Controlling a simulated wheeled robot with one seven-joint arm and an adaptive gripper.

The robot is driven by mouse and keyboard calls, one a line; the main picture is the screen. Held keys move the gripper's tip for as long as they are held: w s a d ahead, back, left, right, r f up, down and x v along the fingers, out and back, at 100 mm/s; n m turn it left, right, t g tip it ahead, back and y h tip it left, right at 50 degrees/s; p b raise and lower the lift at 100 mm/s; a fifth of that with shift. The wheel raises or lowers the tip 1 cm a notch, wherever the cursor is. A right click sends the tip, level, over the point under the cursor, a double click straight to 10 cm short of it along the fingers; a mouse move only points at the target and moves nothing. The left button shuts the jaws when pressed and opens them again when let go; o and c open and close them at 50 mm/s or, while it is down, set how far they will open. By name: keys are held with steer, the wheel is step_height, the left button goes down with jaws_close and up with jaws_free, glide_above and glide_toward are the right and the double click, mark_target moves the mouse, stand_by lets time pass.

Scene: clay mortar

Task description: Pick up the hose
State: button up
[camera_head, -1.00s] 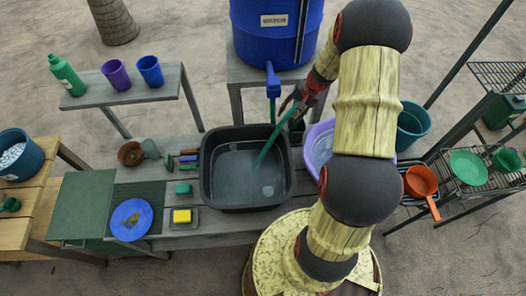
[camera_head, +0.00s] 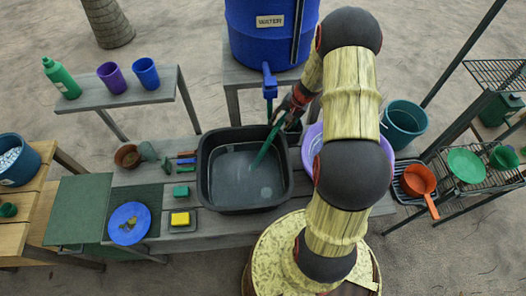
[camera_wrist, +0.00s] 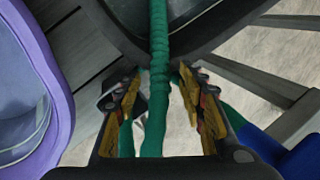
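The green hose (camera_head: 265,150) runs from beside my gripper down into the black basin (camera_head: 204,180). A green upper part also shows below the blue tap (camera_head: 269,82). My gripper (camera_head: 286,112) is at the upper part of the hose, above the basin's back right edge. In the wrist view, the hose (camera_wrist: 159,70) passes between the two fingers of my gripper (camera_wrist: 163,105). The fingers are apart, with a gap on each side of the hose. The head view shows the fingertips poorly.
A purple basin (camera_head: 312,147) stands right of the black one, partly behind my arm. The blue water barrel (camera_head: 270,40) stands behind. A teal bucket (camera_head: 404,122) and an orange pan (camera_head: 418,180) are at the right. Cups stand on the shelf (camera_head: 120,98) at the left.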

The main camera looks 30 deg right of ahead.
steer(key=c, duration=1)
jaws_close()
steer(key=shift+r, duration=0.55)
step_height(320, 180, up, 2)
steer(key=shift+r, duration=0.2)
steer(key=s+a+r, duration=0.6)
steer(key=s+r, duration=0.4)
steer(key=s, duration=0.2)
steer(key=w+d+r+p, duration=0.2)
steer(key=d+r+p, duration=0.2)
steer(key=d+r, duration=0.2)
steer(key=shift+r, duration=0.15)
